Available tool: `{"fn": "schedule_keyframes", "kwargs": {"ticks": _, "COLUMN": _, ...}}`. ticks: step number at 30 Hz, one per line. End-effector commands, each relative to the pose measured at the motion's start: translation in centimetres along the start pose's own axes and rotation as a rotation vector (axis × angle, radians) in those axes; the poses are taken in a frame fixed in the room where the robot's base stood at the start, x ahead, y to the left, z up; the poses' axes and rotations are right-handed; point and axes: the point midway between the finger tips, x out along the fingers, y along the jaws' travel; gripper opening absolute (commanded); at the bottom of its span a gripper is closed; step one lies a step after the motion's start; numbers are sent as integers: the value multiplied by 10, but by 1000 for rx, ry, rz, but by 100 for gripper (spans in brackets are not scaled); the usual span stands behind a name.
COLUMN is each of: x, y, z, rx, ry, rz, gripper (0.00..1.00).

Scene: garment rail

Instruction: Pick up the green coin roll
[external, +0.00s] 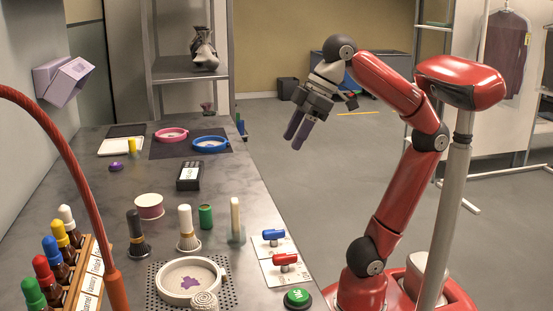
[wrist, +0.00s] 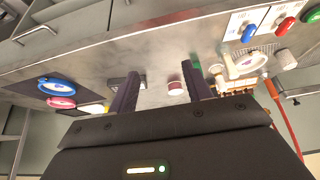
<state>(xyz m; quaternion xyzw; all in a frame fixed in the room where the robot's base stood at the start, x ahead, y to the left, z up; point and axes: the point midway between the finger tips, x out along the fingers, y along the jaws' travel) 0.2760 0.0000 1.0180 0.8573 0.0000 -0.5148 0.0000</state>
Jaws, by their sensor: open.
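The green coin roll (external: 206,217) stands upright on the grey counter in the external view, between a white-topped brush and a cream stick. In the wrist view a small green patch (wrist: 196,62) shows beside the right finger; it looks like the roll, partly hidden by the finger. My gripper (external: 296,135) is raised in the air to the right of the counter, well away from the roll, with its fingers pointing down. In the wrist view my gripper (wrist: 160,70) has its two dark fingers spread apart with nothing between them.
Near the roll stand a white-topped brush (external: 185,229), a dark brush (external: 136,232), a cream stick (external: 236,220) and a pink-sided tin (external: 149,206). Red and blue switches (external: 274,236), a round dish (external: 190,281) and a bottle rack (external: 92,276) are nearer. A red-orange hose (external: 80,180) arches at left.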

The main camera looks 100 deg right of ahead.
Motion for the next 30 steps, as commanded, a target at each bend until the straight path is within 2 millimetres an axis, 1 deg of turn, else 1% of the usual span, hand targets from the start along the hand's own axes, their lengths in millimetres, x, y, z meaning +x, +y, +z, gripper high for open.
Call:
{"fn": "schedule_keyframes", "kwargs": {"ticks": 1, "x": 1, "y": -5, "z": -23, "rx": -54, "ry": -22, "rz": -23, "gripper": 49}}
{"fn": "schedule_keyframes", "kwargs": {"ticks": 3, "x": 12, "y": -17, "z": -54, "rx": -181, "ry": -52, "rz": -78, "gripper": 49}}
{"fn": "schedule_keyframes", "kwargs": {"ticks": 6, "x": 25, "y": -31, "z": -89, "rx": -334, "ry": -74, "rz": -147, "gripper": 49}}
{"fn": "schedule_keyframes", "kwargs": {"ticks": 9, "x": 38, "y": -42, "z": -113, "rx": -449, "ry": -85, "rz": -200, "gripper": 49}}
{"fn": "schedule_keyframes", "kwargs": {"ticks": 12, "x": 50, "y": -49, "z": -132, "rx": -536, "ry": -93, "rz": -244, "gripper": 49}}
{"fn": "schedule_keyframes", "kwargs": {"ticks": 18, "x": 70, "y": -61, "z": -158, "rx": -673, "ry": -95, "rz": -312, "gripper": 49}}
{"fn": "schedule_keyframes", "kwargs": {"ticks": 25, "x": 90, "y": -72, "z": -178, "rx": -790, "ry": -92, "rz": -374, "gripper": 49}}
{"fn": "schedule_keyframes", "kwargs": {"ticks": 26, "x": 93, "y": -73, "z": -180, "rx": -802, "ry": -92, "rz": -381, "gripper": 49}}
{"fn": "schedule_keyframes", "kwargs": {"ticks": 30, "x": 102, "y": -72, "z": -171, "rx": -797, "ry": -91, "rz": -377, "gripper": 49}}
